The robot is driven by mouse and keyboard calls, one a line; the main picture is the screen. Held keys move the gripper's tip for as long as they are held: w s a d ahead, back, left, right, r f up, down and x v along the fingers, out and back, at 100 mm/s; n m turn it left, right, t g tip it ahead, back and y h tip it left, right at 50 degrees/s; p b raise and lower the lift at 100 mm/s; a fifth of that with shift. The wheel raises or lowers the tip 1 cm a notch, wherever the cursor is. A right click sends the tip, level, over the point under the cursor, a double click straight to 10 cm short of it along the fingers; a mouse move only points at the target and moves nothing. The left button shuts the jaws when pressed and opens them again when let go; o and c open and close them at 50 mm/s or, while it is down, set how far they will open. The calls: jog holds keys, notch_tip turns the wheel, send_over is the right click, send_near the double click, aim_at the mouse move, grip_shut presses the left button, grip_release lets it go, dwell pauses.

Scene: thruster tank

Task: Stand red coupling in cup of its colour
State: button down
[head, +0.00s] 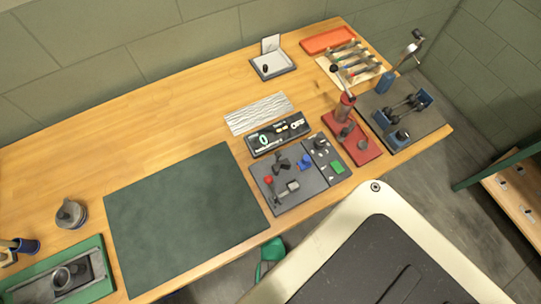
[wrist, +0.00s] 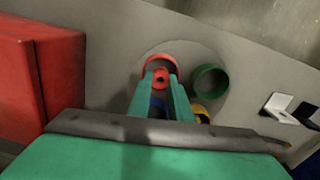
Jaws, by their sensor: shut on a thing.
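In the wrist view my gripper (wrist: 161,80) has two green fingers shut on the small red coupling (wrist: 161,74), which has a dark hole in its end. The red cup (wrist: 157,62) is a ring at the fingertips, and the coupling overlaps its lower part in the picture. I cannot tell whether the coupling is inside the cup or above it. My gripper and the cups are not seen in the head view.
Beside the red cup are a green cup (wrist: 210,80), a partly hidden blue cup (wrist: 158,106) and a partly hidden yellow cup (wrist: 201,112). A large red box (wrist: 40,75) stands at left. Black and white brackets (wrist: 280,108) lie at right. The head view shows a cluttered wooden bench (head: 150,110).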

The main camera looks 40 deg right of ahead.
jog(key=shift+s+a+f, duration=0.15)
jog(key=shift+a+f, duration=0.25)
jog(key=shift+a, duration=0.1)
jog(key=c, duration=1.6)
grip_release()
jog(key=shift+a, duration=0.2)
jog(key=shift+o, duration=0.3)
jog(key=shift+d+r, duration=0.45)
jog(key=shift+d, duration=0.1)
notch_tip(320, 180, up, 11)
jog(key=shift+d+f, duration=0.15)
jog(key=shift+d, duration=0.05)
